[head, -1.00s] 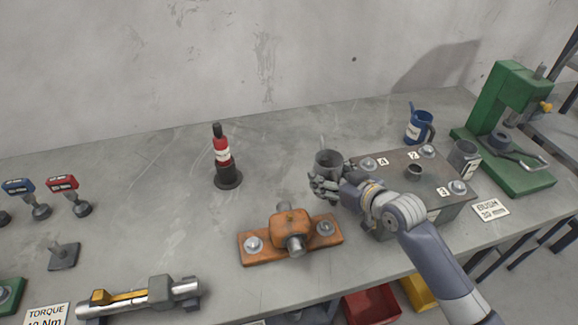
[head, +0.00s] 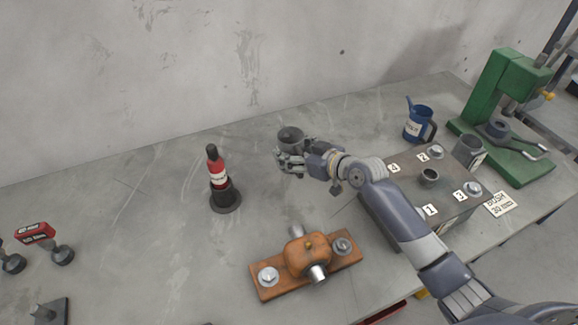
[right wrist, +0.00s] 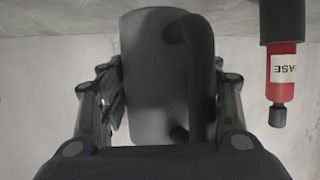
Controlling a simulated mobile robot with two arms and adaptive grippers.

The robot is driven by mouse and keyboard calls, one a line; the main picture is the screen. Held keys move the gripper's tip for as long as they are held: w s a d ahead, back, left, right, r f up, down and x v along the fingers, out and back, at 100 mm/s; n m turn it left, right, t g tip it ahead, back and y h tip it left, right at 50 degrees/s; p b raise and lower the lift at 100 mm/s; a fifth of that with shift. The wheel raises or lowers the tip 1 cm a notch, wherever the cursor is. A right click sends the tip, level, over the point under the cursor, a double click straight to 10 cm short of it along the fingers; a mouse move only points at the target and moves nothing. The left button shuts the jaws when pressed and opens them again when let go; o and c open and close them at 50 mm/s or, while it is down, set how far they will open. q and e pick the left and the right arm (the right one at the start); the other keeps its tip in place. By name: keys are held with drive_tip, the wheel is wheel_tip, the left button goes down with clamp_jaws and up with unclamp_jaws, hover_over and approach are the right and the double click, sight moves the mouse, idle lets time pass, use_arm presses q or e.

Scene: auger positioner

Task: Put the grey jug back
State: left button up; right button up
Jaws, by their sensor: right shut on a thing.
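The grey jug (head: 289,136) is in my right gripper (head: 290,157), above the bench and right of the red grease bottle (head: 217,172). In the right wrist view the jug (right wrist: 150,80) is a plain grey cylinder with a dark curved handle. The fingers (right wrist: 160,110) of my right gripper are on both its sides. In the head view its opening faces up; the fingers hide its lower part. My left gripper is not in view.
A dark block with numbered bolts (head: 400,180) stands to the right. A blue jug (head: 419,122), a grey container (head: 468,150) and a green press (head: 490,95) are behind it. An orange bolted fixture (head: 306,262) lies in front.

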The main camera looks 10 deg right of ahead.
wheel_tip(320, 180, down, 3)
drive_tip(key=shift+s+d+r, duration=0.1)
drive_tip(key=shift+r, duration=0.05)
drive_tip(key=shift+f, duration=1.65)
drive_tip(key=o, duration=1.3)
drive_tip(key=shift+o, duration=0.4)
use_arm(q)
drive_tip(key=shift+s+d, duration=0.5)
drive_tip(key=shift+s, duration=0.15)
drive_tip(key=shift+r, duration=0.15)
